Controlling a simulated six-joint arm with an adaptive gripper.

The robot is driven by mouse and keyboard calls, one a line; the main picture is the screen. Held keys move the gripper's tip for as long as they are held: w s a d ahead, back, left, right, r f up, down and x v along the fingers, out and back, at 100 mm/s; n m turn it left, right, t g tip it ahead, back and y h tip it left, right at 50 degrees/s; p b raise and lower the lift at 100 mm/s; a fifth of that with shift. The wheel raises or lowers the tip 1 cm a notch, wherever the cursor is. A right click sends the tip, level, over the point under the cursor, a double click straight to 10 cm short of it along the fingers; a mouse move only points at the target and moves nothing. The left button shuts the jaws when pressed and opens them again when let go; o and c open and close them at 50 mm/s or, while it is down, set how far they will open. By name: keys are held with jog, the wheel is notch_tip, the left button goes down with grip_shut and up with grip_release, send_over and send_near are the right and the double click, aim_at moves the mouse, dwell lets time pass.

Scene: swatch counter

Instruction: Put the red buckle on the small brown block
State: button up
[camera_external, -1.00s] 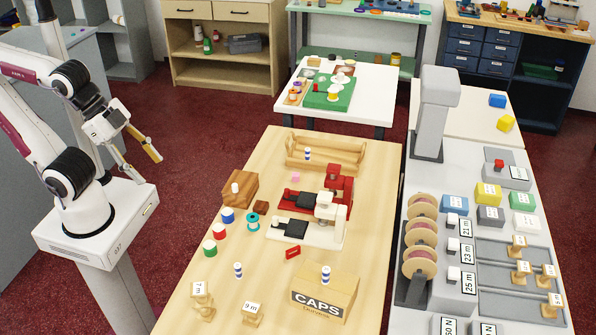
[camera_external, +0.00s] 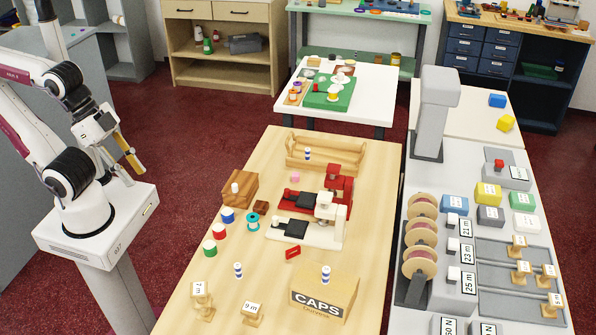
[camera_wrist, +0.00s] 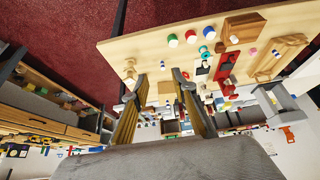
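The red buckle (camera_external: 293,252) lies flat on the wooden table, in front of the white press-like device. The small brown block (camera_external: 261,206) sits farther back on the same table, beside the larger wooden block and behind the teal spool. Nothing shows on top of it. My gripper (camera_external: 137,162) is off to the left of the table, above the floor near my base, far from both. In the wrist view my gripper (camera_wrist: 159,82) shows two separated fingers with nothing between them.
A white device (camera_external: 318,228) and a red device (camera_external: 335,192) stand right of the brown block. The teal spool (camera_external: 253,222) and several coloured cylinders stand to its left and front. A CAPS box (camera_external: 340,290) stands in front of the buckle. The table's left-back corner is clear.

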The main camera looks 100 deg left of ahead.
aim_at(287, 252)
jog(key=w+a+f+m+y, duration=0.2)
jog(key=w+f+m, duration=0.5)
jog(key=w+f, duration=0.1)
jog(key=w+a+f+m+g+y, duration=0.1)
jog(key=w+a+f+m+y, duration=0.1)
jog(key=w+f+m, duration=0.5)
jog(key=w+a+f+m+y, duration=0.3)
jog(key=w+f+m, duration=0.4)
jog(key=w, duration=0.5)
jog(key=shift+w+a+f+g, duration=0.1)
jog(key=shift+w+f+g, duration=0.1)
jog(key=shift+f, duration=0.35)
jog(key=shift+w+a+f+g, duration=0.1)
jog(key=shift+f+g, duration=0.1)
jog(key=shift+f, duration=0.3)
jog(key=w+m, duration=0.1)
jog(key=w, duration=0.1)
jog(key=w+d+m+t, duration=0.1)
jog(key=w+m, duration=0.1)
jog(key=w+d+r+m+t, duration=0.1)
jog(key=w+m, duration=0.1)
jog(key=shift+d+m+t+h, duration=0.2)
jog(key=shift+m+t+h, duration=0.1)
jog(key=shift+m, duration=0.2)
jog(key=shift+w+f, duration=0.1)
jog(key=shift+f, duration=0.05)
jog(key=shift+x, duration=1.05)
jog(key=shift+a, duration=0.1)
